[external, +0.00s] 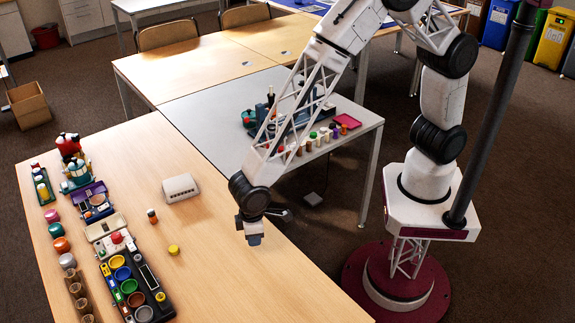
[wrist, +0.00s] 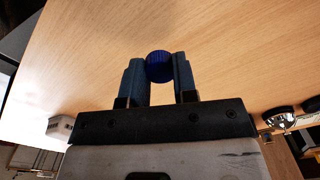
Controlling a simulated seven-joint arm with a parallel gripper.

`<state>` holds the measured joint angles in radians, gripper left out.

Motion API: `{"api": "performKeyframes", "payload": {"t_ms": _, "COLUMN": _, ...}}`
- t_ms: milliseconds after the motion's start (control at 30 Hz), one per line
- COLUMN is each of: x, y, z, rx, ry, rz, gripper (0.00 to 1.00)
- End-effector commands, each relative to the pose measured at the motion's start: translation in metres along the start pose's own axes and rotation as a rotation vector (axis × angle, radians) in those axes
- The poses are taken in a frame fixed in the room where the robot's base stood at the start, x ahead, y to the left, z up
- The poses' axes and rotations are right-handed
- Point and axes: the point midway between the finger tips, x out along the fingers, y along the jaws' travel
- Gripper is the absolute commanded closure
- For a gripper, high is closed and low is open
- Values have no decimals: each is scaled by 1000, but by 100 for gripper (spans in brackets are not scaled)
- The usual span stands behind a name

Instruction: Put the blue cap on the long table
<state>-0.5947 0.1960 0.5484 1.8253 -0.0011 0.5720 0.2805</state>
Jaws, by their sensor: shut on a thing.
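My gripper (external: 252,239) hangs over the right edge area of the long wooden table (external: 215,245) in the external view. In the wrist view my gripper (wrist: 159,78) is shut on the ribbed, dark blue cap (wrist: 159,66), which sits between the two fingertips. The wooden tabletop (wrist: 220,50) fills most of the wrist view behind the cap. I cannot tell how high the cap is above the tabletop. The cap is not clearly visible in the external view.
A yellow cap (external: 174,250), a small dark bottle with an orange part (external: 152,216) and a white box (external: 180,188) stand on the table. Trays and several cups crowd its left side. A grey table (external: 205,110) with more items adjoins behind. The front right tabletop is clear.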

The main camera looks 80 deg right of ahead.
Motion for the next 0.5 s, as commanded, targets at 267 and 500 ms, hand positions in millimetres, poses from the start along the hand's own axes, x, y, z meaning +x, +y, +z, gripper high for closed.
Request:
{"api": "performKeyframes", "payload": {"t_ms": 267, "x": 0, "y": -1, "z": -4, "rx": 0, "ry": 0, "rz": 0, "gripper": 95}}
{"api": "performKeyframes", "payload": {"t_ms": 500, "x": 4, "y": -1, "z": -4, "rx": 0, "ry": -1, "rz": 0, "gripper": 95}}
